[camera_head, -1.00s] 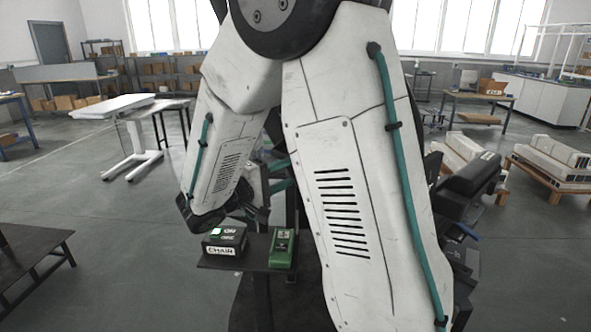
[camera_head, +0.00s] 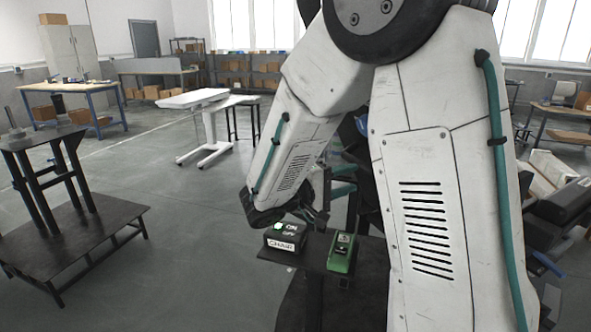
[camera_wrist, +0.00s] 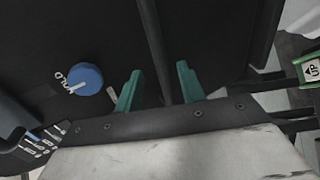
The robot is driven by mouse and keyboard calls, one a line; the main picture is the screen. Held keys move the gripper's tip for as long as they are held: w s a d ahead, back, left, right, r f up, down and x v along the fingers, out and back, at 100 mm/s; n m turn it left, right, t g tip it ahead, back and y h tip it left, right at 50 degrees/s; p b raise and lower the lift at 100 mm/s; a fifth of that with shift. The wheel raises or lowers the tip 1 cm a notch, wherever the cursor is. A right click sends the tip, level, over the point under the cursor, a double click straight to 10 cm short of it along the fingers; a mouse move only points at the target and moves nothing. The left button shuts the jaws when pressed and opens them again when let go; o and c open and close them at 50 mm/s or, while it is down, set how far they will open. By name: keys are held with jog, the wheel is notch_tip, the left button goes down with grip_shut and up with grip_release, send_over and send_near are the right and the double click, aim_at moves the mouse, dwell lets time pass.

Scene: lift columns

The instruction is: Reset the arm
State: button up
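My arm, white with a teal cable, is folded and fills the right half of the head view. My gripper (camera_wrist: 159,68) shows two teal fingers in the wrist view, apart with no object held between them. A dark bar runs between the fingers in the picture; I cannot tell its distance. In the head view, teal parts of the gripper (camera_head: 343,172) show partly hidden behind the arm.
The wrist view shows a blue knob (camera_wrist: 86,78) and an UP label (camera_wrist: 312,70).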

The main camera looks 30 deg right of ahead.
jog(key=s+a+f+n+g+y, duration=0.1)
jog(key=s+a+f+g+y, duration=0.15)
jog(key=s+y, duration=0.3)
jog(key=s+a+f+n+g+y, duration=0.1)
jog(key=s+a+f+g+y, duration=0.2)
jog(key=s, duration=0.4)
jog(key=s+a+r+m+t+y, duration=0.1)
jog(key=s+a+r+t+y, duration=0.5)
jog(key=s+a+t+y, duration=0.2)
jog(key=shift+s+a+y, duration=0.65)
jog(key=shift+a+y, duration=0.15)
jog(key=shift+y, duration=0.15)
